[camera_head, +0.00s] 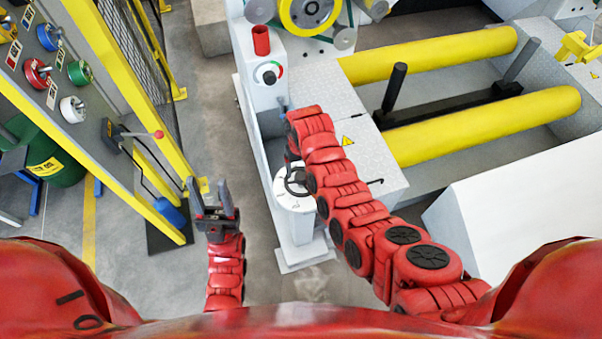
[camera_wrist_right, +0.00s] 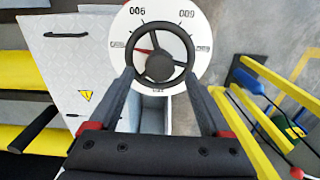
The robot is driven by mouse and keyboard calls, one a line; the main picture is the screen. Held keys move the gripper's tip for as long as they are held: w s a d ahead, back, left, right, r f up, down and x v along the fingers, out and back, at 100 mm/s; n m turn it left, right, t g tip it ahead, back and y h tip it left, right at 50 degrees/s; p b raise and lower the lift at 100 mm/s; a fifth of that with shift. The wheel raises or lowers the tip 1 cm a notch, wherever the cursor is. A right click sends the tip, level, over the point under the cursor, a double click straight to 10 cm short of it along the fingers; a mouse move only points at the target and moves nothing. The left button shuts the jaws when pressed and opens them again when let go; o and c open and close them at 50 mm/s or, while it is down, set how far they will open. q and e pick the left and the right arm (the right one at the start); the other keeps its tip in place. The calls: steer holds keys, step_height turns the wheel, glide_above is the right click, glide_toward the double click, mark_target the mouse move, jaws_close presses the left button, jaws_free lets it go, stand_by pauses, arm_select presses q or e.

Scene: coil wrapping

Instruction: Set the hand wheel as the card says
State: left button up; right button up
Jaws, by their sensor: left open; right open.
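The hand wheel (camera_head: 296,181) is a black spoked ring on a white round dial atop a pedestal, partly hidden by my right arm. In the right wrist view the hand wheel (camera_wrist_right: 160,68) lies ahead of my open right gripper (camera_wrist_right: 160,80), its lower rim between the fingertips; I cannot tell if they touch. The dial (camera_wrist_right: 196,22) bears numbers that look upside down, with a red pointer (camera_wrist_right: 143,51) left of the hub. My left gripper (camera_head: 212,192) is open and empty, left of the pedestal. No card is readable.
A control panel (camera_head: 85,125) with coloured knobs and a yellow guard frame (camera_head: 125,75) stand at left. A white box with a selector knob (camera_head: 267,73) and red cylinder (camera_head: 261,40) stands beyond the wheel. Yellow rollers (camera_head: 490,125) are at right. Floor between panel and pedestal is clear.

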step_height(320, 180, up, 7)
steer(key=b, duration=0.1)
step_height(320, 180, up, 6)
steer(key=p, duration=0.4)
glide_above(301, 175)
steer(key=shift+r, duration=0.1)
